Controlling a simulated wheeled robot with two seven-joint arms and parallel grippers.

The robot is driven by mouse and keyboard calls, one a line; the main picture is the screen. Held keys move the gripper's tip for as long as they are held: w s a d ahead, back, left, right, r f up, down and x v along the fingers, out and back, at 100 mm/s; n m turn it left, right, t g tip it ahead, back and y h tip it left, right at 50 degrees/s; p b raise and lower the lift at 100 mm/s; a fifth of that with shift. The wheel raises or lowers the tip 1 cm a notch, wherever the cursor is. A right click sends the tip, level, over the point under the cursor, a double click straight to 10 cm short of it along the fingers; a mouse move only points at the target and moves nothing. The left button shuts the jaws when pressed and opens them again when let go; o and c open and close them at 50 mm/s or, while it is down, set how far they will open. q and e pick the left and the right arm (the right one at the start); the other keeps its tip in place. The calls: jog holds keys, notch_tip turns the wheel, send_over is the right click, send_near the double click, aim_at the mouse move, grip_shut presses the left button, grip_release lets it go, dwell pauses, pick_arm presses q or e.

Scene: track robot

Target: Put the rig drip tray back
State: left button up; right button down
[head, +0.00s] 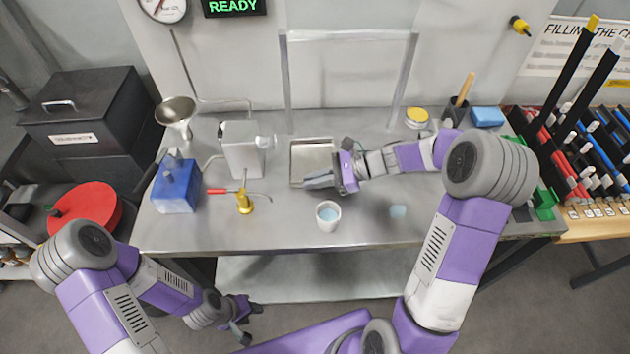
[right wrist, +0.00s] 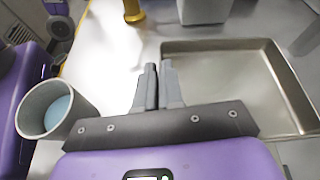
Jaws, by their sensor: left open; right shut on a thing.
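The rig drip tray (head: 312,158) is a shallow, empty metal tray on the steel bench, in front of the upright metal frame. In the right wrist view the tray (right wrist: 235,85) fills the right side. My right gripper (head: 312,183) is at the tray's near edge. Its fingers (right wrist: 158,68) are close together on the tray's rim; the exact contact is hard to see. I cannot tell whether the tray is lifted. My left gripper (head: 243,318) is open and empty, low in front of the bench.
A grey cup (head: 328,222) with blue liquid stands just in front of the tray; it also shows in the right wrist view (right wrist: 30,110). A yellow valve (head: 244,203), grey box (head: 241,155) and blue box (head: 174,192) stand left.

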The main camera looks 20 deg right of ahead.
jog(key=shift+r, duration=0.1)
jog(key=shift+f, duration=0.3)
jog(key=c, duration=1.3)
grip_release()
jog(key=shift+o, duration=0.2)
jog(key=shift+r, duration=0.15)
jog(key=shift+d+r, duration=0.1)
jog(key=shift+r, duration=0.25)
jog(key=p+v, duration=0.3)
jog(key=v, duration=0.8)
jog(key=shift+s+d, duration=0.25)
jog(key=shift+d, duration=0.15)
